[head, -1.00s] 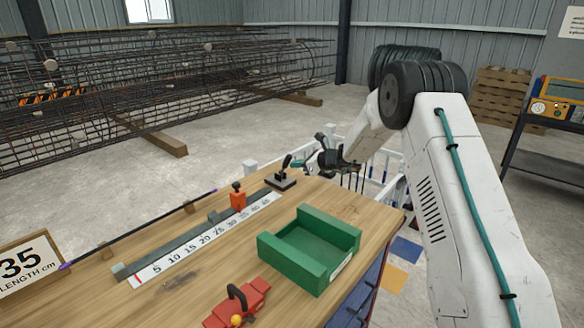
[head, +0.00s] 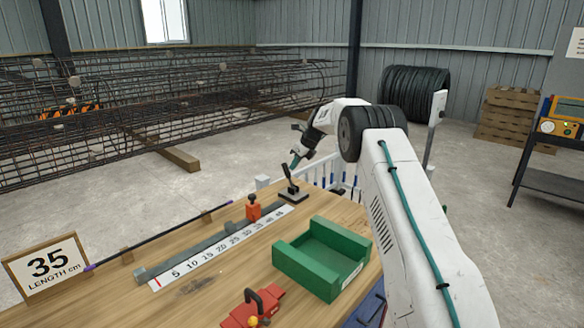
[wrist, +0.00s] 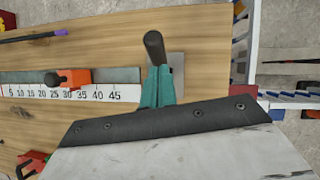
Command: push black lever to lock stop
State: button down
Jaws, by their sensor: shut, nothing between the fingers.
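The black lever (head: 287,178) stands on a dark base plate (head: 295,196) at the far right end of the measuring rail. In the head view its handle leans up and to the left. In the wrist view the lever (wrist: 154,46) shows just beyond my fingertips, with a grey plate beside it. My gripper (head: 295,161) has teal fingers and hangs close above and beside the lever; whether they touch is unclear. In the wrist view my gripper (wrist: 159,72) is shut and empty. The orange stop (head: 253,208) with a black knob sits on the grey rail (head: 205,243).
A white number scale (head: 222,247) runs along the rail. A thin dark rod (head: 150,242) lies behind it by the "35 length cm" sign (head: 49,264). A green tray (head: 312,270) and a red tool (head: 262,305) occupy the front. Bare wood lies between them.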

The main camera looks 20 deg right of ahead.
jog(key=shift+w+a+f, duration=0.1)
jog(key=shift+w+a, duration=0.1)
jog(key=shift+w, duration=0.45)
jog(key=shift+w+a, duration=0.15)
jog(key=shift+a, duration=0.2)
jog(key=d+v, duration=0.1)
jog(key=v, duration=1.2)
jog(key=shift+d, duration=0.1)
